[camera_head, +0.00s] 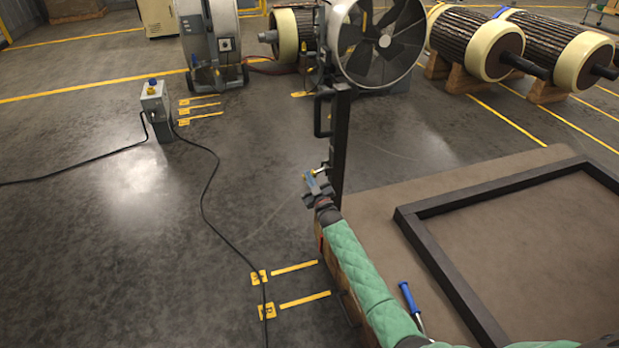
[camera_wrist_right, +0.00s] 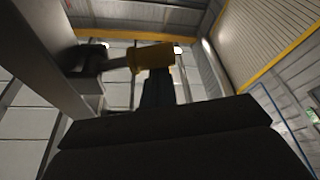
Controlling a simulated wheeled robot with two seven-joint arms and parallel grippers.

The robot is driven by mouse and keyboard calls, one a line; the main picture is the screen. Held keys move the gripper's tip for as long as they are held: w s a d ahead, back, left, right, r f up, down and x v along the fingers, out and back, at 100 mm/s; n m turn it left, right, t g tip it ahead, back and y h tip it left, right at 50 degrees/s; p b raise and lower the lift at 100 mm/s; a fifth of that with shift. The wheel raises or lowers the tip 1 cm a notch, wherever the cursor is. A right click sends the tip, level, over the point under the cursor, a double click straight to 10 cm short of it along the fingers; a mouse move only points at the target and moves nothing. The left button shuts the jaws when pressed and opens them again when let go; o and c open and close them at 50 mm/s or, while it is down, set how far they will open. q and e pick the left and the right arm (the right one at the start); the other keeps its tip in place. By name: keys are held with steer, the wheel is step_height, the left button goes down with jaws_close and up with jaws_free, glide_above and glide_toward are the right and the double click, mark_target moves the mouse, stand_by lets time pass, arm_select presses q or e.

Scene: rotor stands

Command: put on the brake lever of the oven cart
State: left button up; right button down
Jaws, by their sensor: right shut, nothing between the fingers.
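The oven cart's dark upright post (camera_head: 341,140) stands in the middle of the head view, above its brown deck (camera_head: 375,205). The brake lever (camera_head: 321,168) is a small lever on the post's left side. In the right wrist view it shows as a yellow grip (camera_wrist_right: 152,56) on a rod from a bracket on the post. My right gripper (camera_head: 309,180) is shut and empty, close to the lever's yellow end. My left gripper is not in view.
A dark rectangular frame (camera_head: 420,240) lies on the deck, with a blue-handled tool (camera_head: 407,298) beside it. A large fan (camera_head: 384,42) stands behind the post. A black cable (camera_head: 204,200) runs over the floor from a grey control box (camera_head: 155,98). Floor left of the post is mostly clear.

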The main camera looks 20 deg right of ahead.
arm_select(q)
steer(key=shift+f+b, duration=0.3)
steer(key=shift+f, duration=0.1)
arm_select(e)
steer(key=shift+d+f+n+y, duration=0.1)
steer(key=shift+f+n+y, duration=0.5)
steer(key=shift+n, duration=0.7)
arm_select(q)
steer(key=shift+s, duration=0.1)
arm_select(e)
steer(key=shift+f+g, duration=0.1)
steer(key=shift+g, duration=0.2)
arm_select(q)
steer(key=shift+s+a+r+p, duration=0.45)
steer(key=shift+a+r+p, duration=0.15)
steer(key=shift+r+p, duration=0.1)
arm_select(e)
steer(key=s, duration=0.9)
steer(key=shift+s+r, duration=0.2)
steer(key=shift+r, duration=0.1)
